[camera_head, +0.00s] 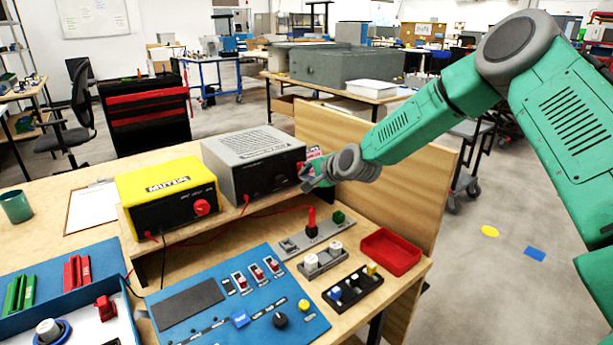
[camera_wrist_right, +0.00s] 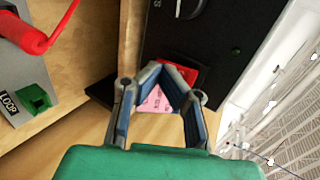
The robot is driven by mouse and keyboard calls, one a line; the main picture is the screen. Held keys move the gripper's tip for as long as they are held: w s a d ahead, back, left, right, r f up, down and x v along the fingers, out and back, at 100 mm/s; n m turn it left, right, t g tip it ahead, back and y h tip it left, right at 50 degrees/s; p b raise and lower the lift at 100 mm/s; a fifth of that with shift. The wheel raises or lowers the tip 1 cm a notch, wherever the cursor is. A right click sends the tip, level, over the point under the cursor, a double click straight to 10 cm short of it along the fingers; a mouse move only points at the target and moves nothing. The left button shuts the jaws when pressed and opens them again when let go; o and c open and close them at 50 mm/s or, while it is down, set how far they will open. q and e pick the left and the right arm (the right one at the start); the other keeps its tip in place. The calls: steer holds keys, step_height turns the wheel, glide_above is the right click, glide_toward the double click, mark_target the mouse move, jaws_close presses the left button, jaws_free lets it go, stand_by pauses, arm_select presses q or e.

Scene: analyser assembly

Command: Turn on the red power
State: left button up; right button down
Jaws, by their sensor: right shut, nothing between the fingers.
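The grey unit (camera_head: 255,155) with a black front panel stands on the wooden shelf beside the yellow unit. In the right wrist view, a red switch (camera_wrist_right: 185,72) is on a black panel (camera_wrist_right: 222,45), partly hidden behind my right gripper (camera_wrist_right: 160,67). The gripper's fingers are shut with nothing between them, and their tips are close in front of the switch; I cannot tell whether they touch it. In the head view my right gripper (camera_head: 306,180) is at the right end of the grey unit's front. My left gripper is not in view.
The yellow unit (camera_head: 167,192) has a red knob (camera_head: 202,207). Below are a blue control panel (camera_head: 180,326), a grey plate with an upright red lever (camera_head: 311,217), and a red tray (camera_head: 391,251). A wooden side board (camera_head: 420,190) stands beneath my right arm.

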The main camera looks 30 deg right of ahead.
steer(key=shift+a, duration=0.1)
steer(key=shift+w+r+t+b, duration=0.25)
steer(key=shift+r+t+b, duration=0.3)
steer(key=shift+r, duration=0.2)
stand_by(0.3)
steer(key=shift+s, duration=0.1)
